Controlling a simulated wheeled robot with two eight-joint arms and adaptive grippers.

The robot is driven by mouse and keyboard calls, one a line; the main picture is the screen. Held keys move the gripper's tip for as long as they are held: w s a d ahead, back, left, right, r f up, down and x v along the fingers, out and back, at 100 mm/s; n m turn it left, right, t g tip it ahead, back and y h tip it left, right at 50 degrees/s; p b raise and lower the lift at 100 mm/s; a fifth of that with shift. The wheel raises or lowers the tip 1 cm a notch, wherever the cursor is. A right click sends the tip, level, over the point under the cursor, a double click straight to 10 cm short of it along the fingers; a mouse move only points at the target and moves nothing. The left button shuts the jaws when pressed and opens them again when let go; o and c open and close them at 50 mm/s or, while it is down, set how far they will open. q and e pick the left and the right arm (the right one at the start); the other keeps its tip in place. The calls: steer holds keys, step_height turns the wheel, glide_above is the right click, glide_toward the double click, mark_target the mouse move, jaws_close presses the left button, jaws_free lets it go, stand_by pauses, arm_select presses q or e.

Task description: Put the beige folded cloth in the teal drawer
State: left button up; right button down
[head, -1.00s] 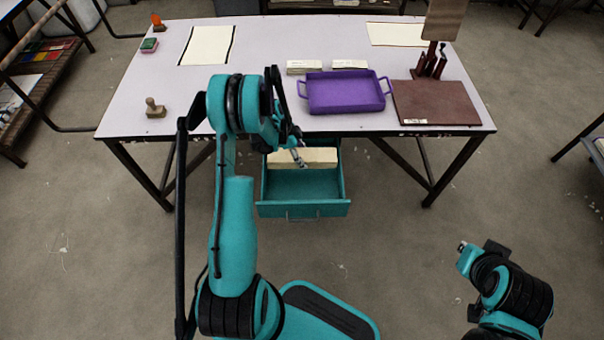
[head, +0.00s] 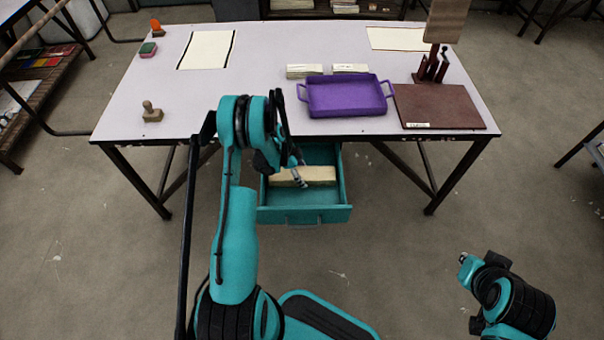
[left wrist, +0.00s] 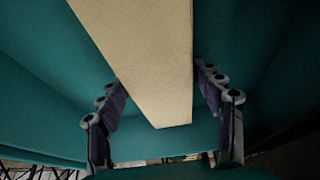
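The beige folded cloth (head: 318,175) is a long flat block inside the open teal drawer (head: 304,214), lying across its width. My left gripper (head: 301,180) reaches down into the drawer from the left. Whether the cloth touches the drawer floor is hard to tell. The teal drawer walls (left wrist: 45,85) surround it. My right gripper (head: 464,259) is at the lower right, away from the table, and its fingers do not show clearly.
The drawer hangs under the front of a pale table (head: 250,75). On the table are a purple tray (head: 345,97), two small pale blocks (head: 304,71), a brown board (head: 437,105) and a stamp (head: 152,112).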

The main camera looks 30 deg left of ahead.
arm_select(q)
steer(key=shift+o, duration=0.3)
steer(key=shift+r, duration=0.1)
steer(key=p+v, duration=0.4)
steer(key=v, duration=0.8)
steer(key=s+d+r+n+t+y, duration=0.1)
steer(key=s+d+r+n, duration=0.15)
steer(key=d+r, duration=0.55)
steer(key=s+d+r+n+t+y, duration=0.1)
steer(key=d+r+n, duration=0.2)
steer(key=r, duration=0.9)
steer(key=s+d+r+n+t+y, duration=0.1)
steer(key=s+d+r+n, duration=0.2)
steer(key=s+d, duration=0.2)
steer(key=s+d+r+n+t, duration=0.2)
steer(key=s+d+r+n, duration=0.1)
steer(key=s, duration=0.8)
steer(key=shift+d+r+y, duration=0.4)
steer(key=shift+d+r, duration=0.05)
steer(key=shift+d, duration=0.55)
